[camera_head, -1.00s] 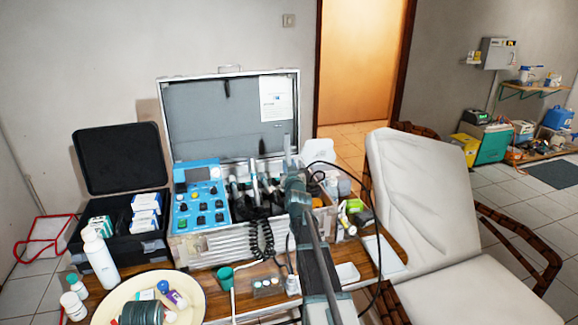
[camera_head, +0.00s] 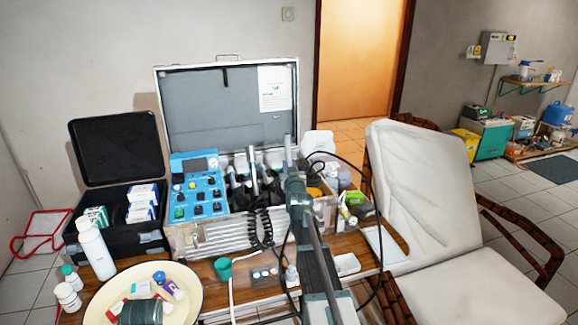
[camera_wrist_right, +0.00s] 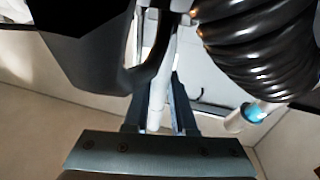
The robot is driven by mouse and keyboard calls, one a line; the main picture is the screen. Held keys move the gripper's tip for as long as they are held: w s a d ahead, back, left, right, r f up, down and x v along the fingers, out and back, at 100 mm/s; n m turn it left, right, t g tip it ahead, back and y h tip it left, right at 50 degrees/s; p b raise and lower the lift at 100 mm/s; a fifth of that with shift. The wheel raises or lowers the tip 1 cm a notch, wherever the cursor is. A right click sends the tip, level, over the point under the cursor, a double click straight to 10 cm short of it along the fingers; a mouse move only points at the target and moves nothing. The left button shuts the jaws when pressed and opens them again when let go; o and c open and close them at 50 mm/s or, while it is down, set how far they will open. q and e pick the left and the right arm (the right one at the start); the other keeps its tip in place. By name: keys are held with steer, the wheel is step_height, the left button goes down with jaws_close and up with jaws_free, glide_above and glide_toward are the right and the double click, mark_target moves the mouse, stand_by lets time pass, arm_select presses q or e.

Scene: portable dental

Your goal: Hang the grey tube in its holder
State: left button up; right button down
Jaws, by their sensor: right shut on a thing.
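My right gripper (camera_head: 289,172) reaches over the open metal case and is largely hidden behind its own wrist in the head view. In the right wrist view the gripper (camera_wrist_right: 160,105) is shut on a slim pale grey tube (camera_wrist_right: 158,92) between its fingers. The tube's upper part (camera_head: 288,148) seems to stand upright above the wrist in the head view. Handpieces (camera_head: 253,172) stand in the holder area inside the case, left of the gripper. The holder's empty slot is not clearly visible. My left gripper is out of view.
A coiled black hose (camera_wrist_right: 255,45) is close to the gripper, beside a blue-ringed tip (camera_wrist_right: 252,112). The blue control panel (camera_head: 198,190) is left of the handpieces. A black cable (camera_head: 367,190) loops at right. Bottles and a cream plate (camera_head: 190,275) stand at front left.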

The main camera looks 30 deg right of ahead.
steer(key=shift+f, duration=0.1)
stand_by(0.3)
steer(key=shift+s+a+f+b, duration=0.1)
steer(key=shift+s+f+b, duration=0.15)
steer(key=shift+f+b, duration=0.45)
steer(key=shift+s+a+f+b, duration=0.1)
steer(key=shift+s+f+b, duration=0.15)
steer(key=shift+f+b, duration=0.4)
steer(key=shift+r, duration=0.1)
steer(key=c, duration=0.7)
jaws_free()
steer(key=shift+o, duration=0.2)
steer(key=v, duration=0.8)
